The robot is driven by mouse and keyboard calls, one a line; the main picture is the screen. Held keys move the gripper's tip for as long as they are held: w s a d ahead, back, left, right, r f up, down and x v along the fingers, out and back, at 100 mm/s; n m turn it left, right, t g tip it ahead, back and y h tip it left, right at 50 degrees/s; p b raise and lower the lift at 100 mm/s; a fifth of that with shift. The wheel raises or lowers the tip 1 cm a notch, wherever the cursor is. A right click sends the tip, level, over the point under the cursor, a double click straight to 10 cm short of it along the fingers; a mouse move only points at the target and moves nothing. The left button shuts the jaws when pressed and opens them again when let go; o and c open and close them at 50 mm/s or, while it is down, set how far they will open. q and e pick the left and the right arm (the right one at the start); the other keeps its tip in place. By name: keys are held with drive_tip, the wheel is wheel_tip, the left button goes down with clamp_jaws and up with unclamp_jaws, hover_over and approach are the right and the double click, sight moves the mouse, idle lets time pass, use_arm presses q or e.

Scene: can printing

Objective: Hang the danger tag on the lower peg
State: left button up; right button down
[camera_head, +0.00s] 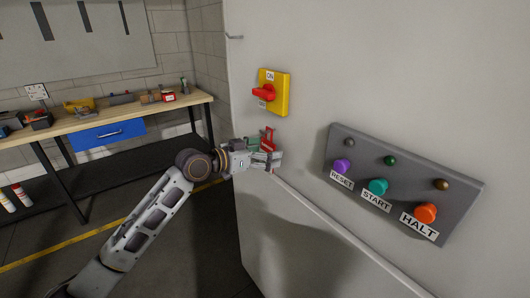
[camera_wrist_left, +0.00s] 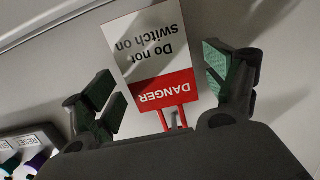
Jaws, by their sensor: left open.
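The danger tag (camera_wrist_left: 162,72) is a white and red card reading "Do not switch on" and "DANGER". It shows upside down in the wrist view, with two red strips at its red end. In the head view the red part of the tag (camera_head: 268,138) stands upright against the cabinet front, below the yellow switch. My left gripper (camera_head: 264,158) is at the tag, and its open fingers (camera_wrist_left: 162,88) lie on either side of the card. My right gripper is not in view.
The red switch handle on its yellow plate (camera_head: 281,92) sits just above the gripper. A peg (camera_head: 235,37) is higher up at the left. A button panel (camera_head: 455,188) is to the right. A workbench (camera_head: 140,105) stands at the left.

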use_arm(q)
drive_tip(key=shift+s+a, duration=0.4)
drive_tip(key=shift+a, duration=0.15)
drive_tip(key=v, duration=1)
drive_tip(key=shift+s+a, duration=0.2)
drive_tip(key=shift+r, duration=0.1)
